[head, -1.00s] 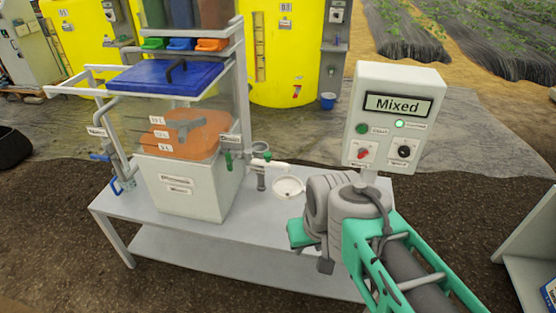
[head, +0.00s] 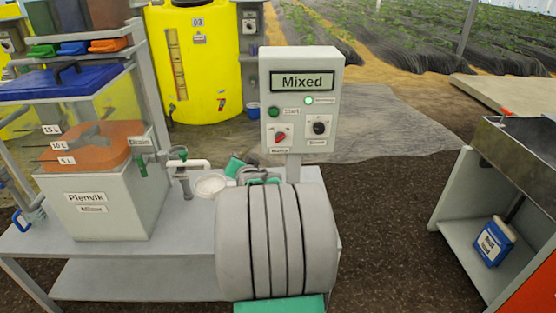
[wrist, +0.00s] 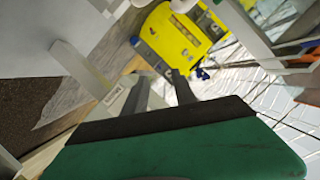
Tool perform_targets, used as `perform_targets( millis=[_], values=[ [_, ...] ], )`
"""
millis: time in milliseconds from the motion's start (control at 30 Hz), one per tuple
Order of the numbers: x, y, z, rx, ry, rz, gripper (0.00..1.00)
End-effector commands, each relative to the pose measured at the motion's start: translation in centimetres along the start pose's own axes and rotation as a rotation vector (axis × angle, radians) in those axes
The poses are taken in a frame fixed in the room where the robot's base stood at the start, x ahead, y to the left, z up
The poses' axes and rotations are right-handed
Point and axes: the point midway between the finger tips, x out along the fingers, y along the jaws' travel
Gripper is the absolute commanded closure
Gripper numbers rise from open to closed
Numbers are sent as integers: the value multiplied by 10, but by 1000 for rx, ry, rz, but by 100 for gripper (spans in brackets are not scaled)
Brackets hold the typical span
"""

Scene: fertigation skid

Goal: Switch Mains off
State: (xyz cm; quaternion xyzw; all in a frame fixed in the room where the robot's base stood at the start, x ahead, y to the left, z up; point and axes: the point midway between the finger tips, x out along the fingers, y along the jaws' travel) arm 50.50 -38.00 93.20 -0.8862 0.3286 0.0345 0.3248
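The control box (head: 300,110) stands on a short post at the table's right end, its display reading "Mixed". The red Mains rotary switch (head: 280,135) is at its lower left, on a white plate; its pointer is tilted. A black speed knob (head: 319,127) is to its right. A green Start button (head: 273,112) and a lit green lamp (head: 308,101) sit above. My gripper shows in the wrist view (wrist: 160,90) with two grey fingers apart and nothing between them. In the head view my arm mostly hides it, low in front of the box, apart from the switch.
The mixer tank (head: 98,205) with blue lid (head: 65,83) stands left on the grey table (head: 180,255). A drain valve (head: 143,158) and white dish (head: 210,186) lie between tank and box.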

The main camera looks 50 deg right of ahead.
Motion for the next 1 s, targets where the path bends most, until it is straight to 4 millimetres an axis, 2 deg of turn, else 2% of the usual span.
perform_targets(
  millis=[33, 100, 200, 333, 600, 700, 1000],
  values=[
    [12, 49, -15, 74, 112, 16, 67],
    [14, 86, -43, 147, 240, 10, 67],
    [11, 112, -66, 198, 339, 1, 67],
    [21, 114, -77, 207, 361, -4, 67],
    [69, 115, -94, 204, 358, -5, 67],
    [78, 115, -98, 204, 358, -3, 67],
    [81, 115, -99, 203, 358, -3, 69]
  ],
)
